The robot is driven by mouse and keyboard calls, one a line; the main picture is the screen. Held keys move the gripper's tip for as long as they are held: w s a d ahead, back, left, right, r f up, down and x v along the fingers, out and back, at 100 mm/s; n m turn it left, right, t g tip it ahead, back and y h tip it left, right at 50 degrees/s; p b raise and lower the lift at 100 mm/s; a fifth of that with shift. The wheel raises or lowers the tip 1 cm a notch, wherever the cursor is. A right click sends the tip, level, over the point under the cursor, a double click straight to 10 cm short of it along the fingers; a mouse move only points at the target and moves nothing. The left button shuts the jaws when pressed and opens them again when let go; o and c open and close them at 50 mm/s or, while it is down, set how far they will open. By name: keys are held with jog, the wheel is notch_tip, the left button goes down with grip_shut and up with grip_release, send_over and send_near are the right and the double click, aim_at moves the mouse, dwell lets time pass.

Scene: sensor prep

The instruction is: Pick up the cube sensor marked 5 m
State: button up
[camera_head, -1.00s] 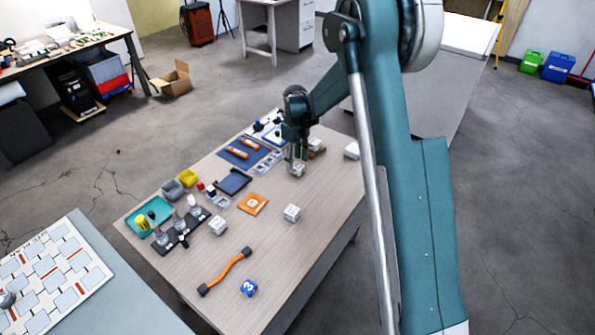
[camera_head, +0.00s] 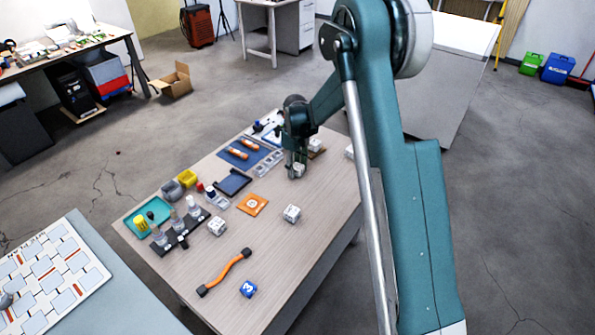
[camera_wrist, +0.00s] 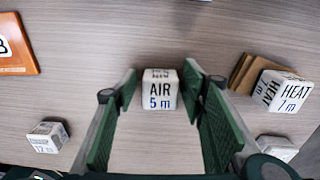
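The white cube marked "AIR 5 m" (camera_wrist: 160,92) stands on the wooden table between the spread fingers of my gripper (camera_wrist: 160,112) in the wrist view. The right finger is close to the cube's side, and a gap shows on the left. In the head view my gripper (camera_head: 297,168) is low over the table at the far right, with the cube (camera_head: 299,170) between its fingers and partly hidden by them. My gripper is open.
In the wrist view a cube marked "HEAT 7 m" (camera_wrist: 284,91) leans by brown cardboard pieces (camera_wrist: 247,72) at right. Another white cube (camera_wrist: 278,147) is at lower right, and a "12 m" cube (camera_wrist: 47,137) at lower left. An orange card (camera_wrist: 17,47) lies at upper left.

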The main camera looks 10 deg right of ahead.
aim_at(296, 165)
jog(key=c, duration=0.7)
jog(key=shift+r+p, duration=1)
jog(key=shift+r, duration=4)
